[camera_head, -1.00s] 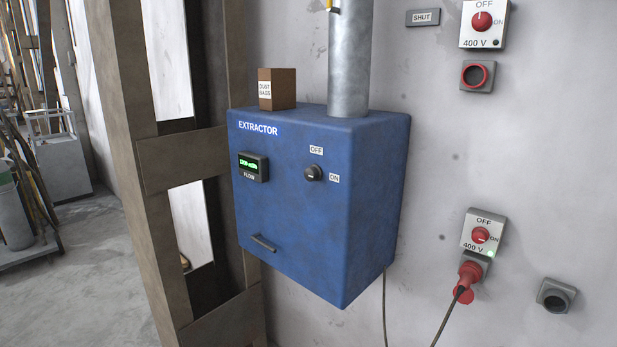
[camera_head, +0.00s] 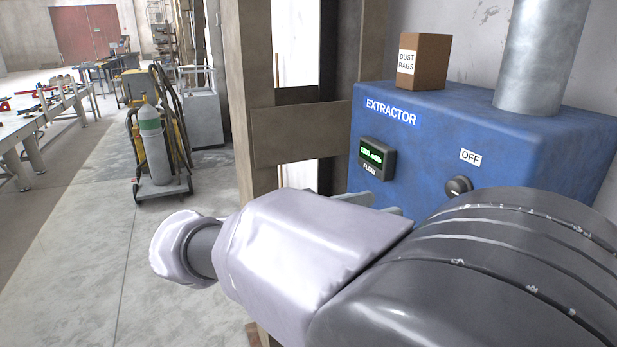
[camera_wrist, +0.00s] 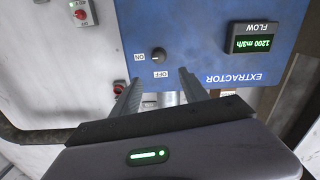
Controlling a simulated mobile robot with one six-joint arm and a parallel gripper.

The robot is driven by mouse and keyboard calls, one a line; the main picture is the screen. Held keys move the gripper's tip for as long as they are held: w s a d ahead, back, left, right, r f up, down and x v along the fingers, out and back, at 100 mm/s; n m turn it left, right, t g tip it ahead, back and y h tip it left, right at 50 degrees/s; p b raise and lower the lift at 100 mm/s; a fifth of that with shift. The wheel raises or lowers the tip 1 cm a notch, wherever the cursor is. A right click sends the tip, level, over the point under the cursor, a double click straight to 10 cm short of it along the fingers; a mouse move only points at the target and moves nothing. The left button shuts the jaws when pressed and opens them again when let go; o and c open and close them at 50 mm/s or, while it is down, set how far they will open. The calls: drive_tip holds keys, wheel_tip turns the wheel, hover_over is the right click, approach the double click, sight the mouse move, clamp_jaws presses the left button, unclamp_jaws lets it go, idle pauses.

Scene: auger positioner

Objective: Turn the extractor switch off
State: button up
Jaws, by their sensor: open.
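The extractor (camera_head: 430,140) is a blue wall box with a flow display (camera_head: 376,155) lit green. Its switch, a small black round knob (camera_head: 458,187), is on the front face below the OFF label (camera_head: 470,157). In the wrist view, which is upside down, the knob (camera_wrist: 158,54) lies beyond my fingertips and roughly between them, apart from both. The OFF and ON labels both show there; the pointer's setting is too small to tell. My gripper (camera_wrist: 160,77) is open and empty. In the head view my arm hides most of the gripper and the ON label.
A box of dust bags (camera_head: 424,62) and a metal duct (camera_head: 541,55) stand on the extractor. A brown steel post (camera_head: 262,130) is left of it. A red 400 V switch (camera_wrist: 81,14) is on the wall. Open floor and a gas bottle cart (camera_head: 157,150) lie left.

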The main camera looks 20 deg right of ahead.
sight(450, 191)
drive_tip(key=d+b, duration=0.2)
drive_tip(key=d, duration=0.5)
drive_tip(key=d+b, duration=0.2)
drive_tip(key=d, duration=0.5)
drive_tip(key=shift+w+f, duration=0.1)
drive_tip(key=shift+f, duration=0.1)
drive_tip(key=shift+w+d+r, duration=0.1)
drive_tip(key=shift+d, duration=0.5)
clamp_jaws()
